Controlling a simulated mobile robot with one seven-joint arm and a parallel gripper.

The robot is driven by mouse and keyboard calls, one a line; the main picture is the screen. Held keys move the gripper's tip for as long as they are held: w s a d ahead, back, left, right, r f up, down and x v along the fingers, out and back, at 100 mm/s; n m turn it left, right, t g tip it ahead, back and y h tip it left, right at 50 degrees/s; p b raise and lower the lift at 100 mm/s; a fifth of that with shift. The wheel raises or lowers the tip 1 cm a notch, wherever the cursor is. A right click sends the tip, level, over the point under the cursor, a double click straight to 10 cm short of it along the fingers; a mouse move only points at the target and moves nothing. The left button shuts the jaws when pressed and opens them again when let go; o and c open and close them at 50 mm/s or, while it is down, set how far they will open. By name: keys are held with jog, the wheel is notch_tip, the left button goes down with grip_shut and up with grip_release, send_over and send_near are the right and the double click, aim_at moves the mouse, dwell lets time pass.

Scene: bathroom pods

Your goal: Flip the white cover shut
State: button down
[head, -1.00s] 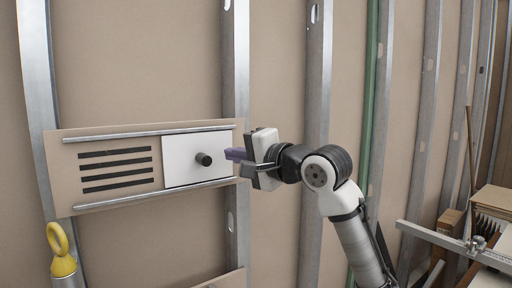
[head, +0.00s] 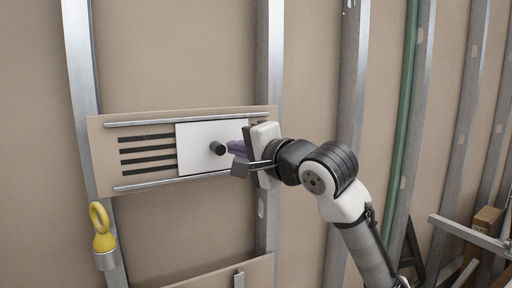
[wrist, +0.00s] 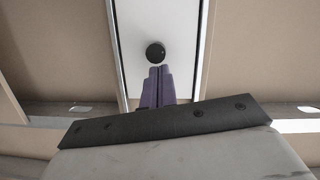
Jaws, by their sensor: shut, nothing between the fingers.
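The white cover (head: 198,148) is a flat rectangular plate with a black round knob (head: 217,148), set between two metal rails on a beige panel (head: 104,160). Dark horizontal slots (head: 147,152) show to its left. The cover lies over their right ends; most of their length is bare. My gripper (head: 232,148) is shut and empty, at the right side of the knob. In the wrist view the purple fingertips (wrist: 159,70) are together, right against or very close to the knob (wrist: 155,52); I cannot tell if they touch.
The upper rail (head: 185,117) and lower rail (head: 150,184) bound the cover. Metal studs (head: 270,60) stand along the wall. Boxes and metal pieces (head: 487,218) lie at far right. The space before the panel is clear.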

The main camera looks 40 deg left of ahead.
jog(key=s+a, duration=0.1)
jog(key=s, duration=0.2)
jog(key=s+a, duration=0.2)
jog(key=s, duration=0.2)
jog(key=s+a, duration=0.1)
jog(key=s, duration=0.3)
jog(key=shift+s+a, duration=0.25)
jog(key=shift+a, duration=0.15)
